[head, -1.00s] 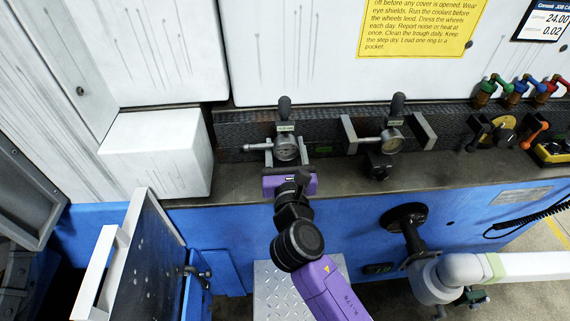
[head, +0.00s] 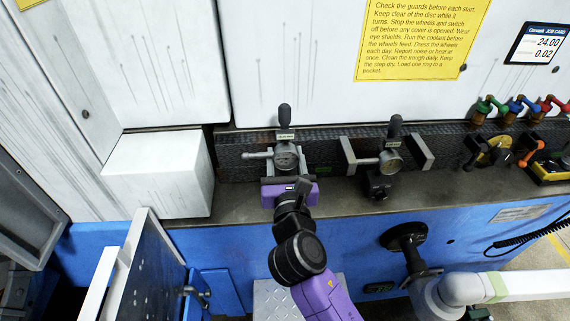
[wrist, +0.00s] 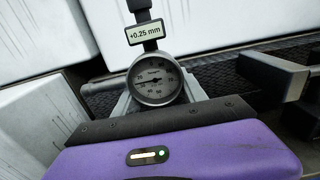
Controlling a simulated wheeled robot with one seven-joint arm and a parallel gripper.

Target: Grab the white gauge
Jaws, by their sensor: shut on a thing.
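The gauge in my gripper has a pale round dial (head: 286,157), a grey body, a dark upright handle and a small tag. In the wrist view the dial (wrist: 155,80) faces me, with "+0.25 mm" on the tag. My purple gripper (head: 287,176) is shut on this gauge from the front, and holds it raised a little at the left of the dark ledge. The fingertips are mostly hidden behind the gripper body.
A white box-shaped housing (head: 155,175) stands left of the held gauge. White machine panels (head: 330,60) rise behind. Coloured valves (head: 520,105) and an orange-handled lever (head: 530,152) are at the right. A white pipe (head: 510,286) and an open panel (head: 150,270) stand in front.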

